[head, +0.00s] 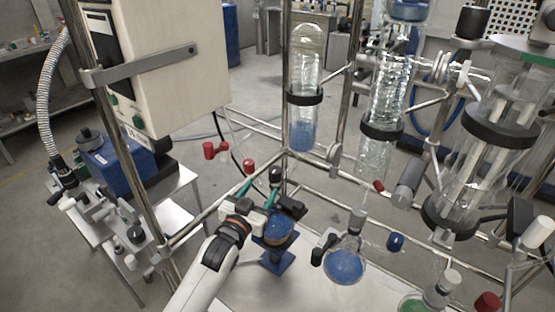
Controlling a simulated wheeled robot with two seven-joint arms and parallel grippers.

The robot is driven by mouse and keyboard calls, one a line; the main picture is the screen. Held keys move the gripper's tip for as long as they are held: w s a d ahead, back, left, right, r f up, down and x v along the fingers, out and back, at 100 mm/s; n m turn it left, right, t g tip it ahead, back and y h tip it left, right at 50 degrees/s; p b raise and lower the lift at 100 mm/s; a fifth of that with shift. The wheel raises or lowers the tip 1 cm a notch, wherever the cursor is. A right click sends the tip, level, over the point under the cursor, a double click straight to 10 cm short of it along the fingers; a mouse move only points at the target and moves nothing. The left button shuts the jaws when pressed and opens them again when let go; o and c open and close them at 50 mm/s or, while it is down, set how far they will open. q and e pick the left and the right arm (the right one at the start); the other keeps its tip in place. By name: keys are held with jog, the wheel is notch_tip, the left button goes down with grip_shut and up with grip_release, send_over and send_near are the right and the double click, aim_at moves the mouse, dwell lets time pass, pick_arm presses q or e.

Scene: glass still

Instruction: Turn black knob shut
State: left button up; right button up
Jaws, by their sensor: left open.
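My left gripper (284,204) is just below and in front of these stems. Its jaws are open, and it is close to the black knob's stem. I cannot tell whether it touches the stem. My right gripper does not show.
A round flask with blue liquid (345,266) hangs right of my gripper, with a black clamp beside it. Glass columns (383,100) and metal rods surround the area. A beige control box (165,70) stands upper left. A red valve (215,150) sits left of the knobs.

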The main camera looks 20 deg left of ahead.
aim_at(278, 167)
pick_arm(q)
jog(key=shift+n, duration=0.5)
jog(key=w, duration=0.4)
jog(key=w+d, duration=0.1)
jog(key=w, duration=0.6)
jog(key=shift+w+d+f, duration=0.15)
jog(key=shift+w+d, duration=0.05)
jog(key=shift+w, duration=0.2)
